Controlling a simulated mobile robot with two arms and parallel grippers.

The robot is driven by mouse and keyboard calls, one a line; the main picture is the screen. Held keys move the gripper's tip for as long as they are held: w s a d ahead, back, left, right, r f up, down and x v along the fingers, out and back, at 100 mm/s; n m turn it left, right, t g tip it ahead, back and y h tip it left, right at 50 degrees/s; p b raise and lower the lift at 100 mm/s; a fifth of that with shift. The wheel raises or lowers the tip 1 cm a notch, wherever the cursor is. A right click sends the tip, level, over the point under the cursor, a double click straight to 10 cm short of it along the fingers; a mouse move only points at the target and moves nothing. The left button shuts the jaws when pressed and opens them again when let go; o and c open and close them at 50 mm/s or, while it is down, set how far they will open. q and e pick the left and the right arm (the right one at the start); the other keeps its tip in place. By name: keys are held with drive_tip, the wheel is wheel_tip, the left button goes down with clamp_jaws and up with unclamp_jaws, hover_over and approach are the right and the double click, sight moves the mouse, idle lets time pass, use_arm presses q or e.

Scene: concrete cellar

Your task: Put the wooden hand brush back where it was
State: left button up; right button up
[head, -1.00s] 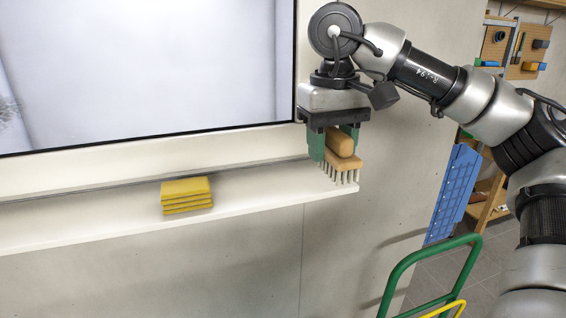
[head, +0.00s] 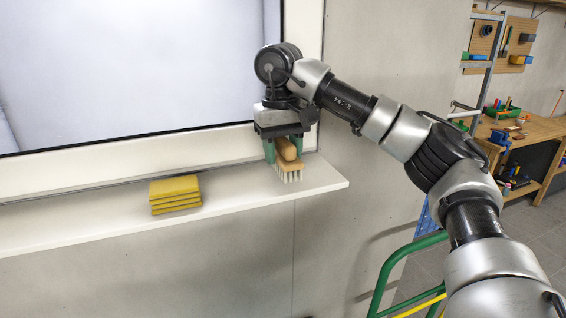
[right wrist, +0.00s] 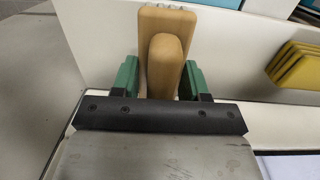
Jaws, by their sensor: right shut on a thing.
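The wooden hand brush (head: 289,165) has a tan wooden block, a rounded wooden grip on top and pale bristles pointing down. My right gripper (head: 284,150) is shut on its grip, with a green finger on each side. The brush is upright over the white ledge (head: 325,180), right of the yellow stack. I cannot tell whether its bristles touch the ledge. In the right wrist view the brush (right wrist: 166,50) sits between the green fingers (right wrist: 158,80). My left gripper is not in view.
A stack of yellow cloths or sponges (head: 175,195) lies on the ledge to the left; it also shows in the right wrist view (right wrist: 297,66). A large pale screen (head: 120,70) is above the ledge. A green tubular frame (head: 390,268) stands at lower right, a workbench (head: 535,130) farther back.

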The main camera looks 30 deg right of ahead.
wheel_tip(320, 180, down, 2)
drive_tip(key=shift+f, duration=0.1)
drive_tip(key=shift+w+d+f, duration=0.1)
drive_tip(key=shift+f, duration=0.25)
drive_tip(key=o, duration=1.1)
drive_tip(key=shift+f, duration=0.1)
drive_tip(key=shift+o, duration=0.2)
wheel_tip(320, 180, up, 12)
drive_tip(key=shift+w+r, duration=0.15)
